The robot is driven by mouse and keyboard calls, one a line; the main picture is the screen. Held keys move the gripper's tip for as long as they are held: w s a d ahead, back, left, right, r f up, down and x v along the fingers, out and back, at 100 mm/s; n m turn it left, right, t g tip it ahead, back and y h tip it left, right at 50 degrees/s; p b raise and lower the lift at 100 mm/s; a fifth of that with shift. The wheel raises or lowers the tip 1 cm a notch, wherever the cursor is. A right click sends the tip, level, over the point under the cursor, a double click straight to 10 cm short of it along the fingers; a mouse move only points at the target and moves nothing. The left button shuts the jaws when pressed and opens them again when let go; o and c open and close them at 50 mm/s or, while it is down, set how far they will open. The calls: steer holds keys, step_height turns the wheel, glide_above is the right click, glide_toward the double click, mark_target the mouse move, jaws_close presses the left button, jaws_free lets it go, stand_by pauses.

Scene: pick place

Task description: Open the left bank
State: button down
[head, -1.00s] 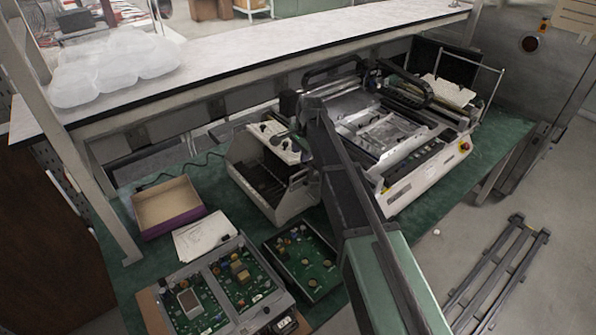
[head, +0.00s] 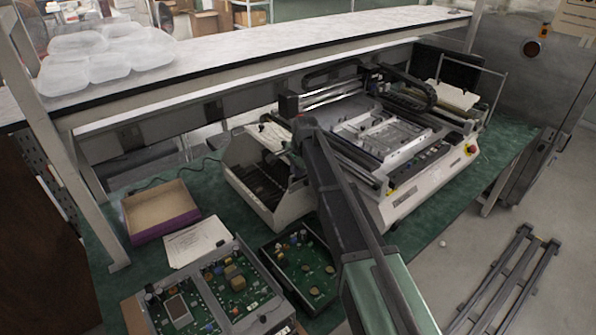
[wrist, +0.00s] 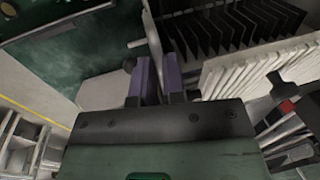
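The left bank (head: 284,208) is a pale box with dark slots at the left end of the pick-and-place machine (head: 408,192). In the head view my arm covers part of its right side and hides my gripper. In the wrist view my gripper (wrist: 158,84) shows two purple fingers standing apart. A narrow pale wall edge (wrist: 153,35) runs down between them; I cannot tell whether they touch it. The bank's dark slots (wrist: 220,30) and a row of white ribs (wrist: 245,68) lie to the right of the fingers.
A purple-edged cardboard box (head: 183,216), papers (head: 196,241) and circuit-board units (head: 225,290) (head: 303,268) lie on the green bench left and in front of the bank. A long white shelf (head: 270,48) runs above the back. A dark rack (head: 508,275) lies on the floor at right.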

steer(key=s+a, duration=0.3)
steer(key=a, duration=0.2)
steer(key=shift+s+a, duration=0.15)
steer(key=shift+s, duration=0.1)
steer(key=c, duration=1.2)
jaws_free()
step_height(320, 180, up, 11)
steer(key=s+d+p, duration=0.1)
steer(key=p, duration=0.9)
steer(key=shift+s+d+f+p, duration=0.15)
steer(key=shift+s+f+p, duration=0.05)
steer(key=shift+s+p, duration=0.15)
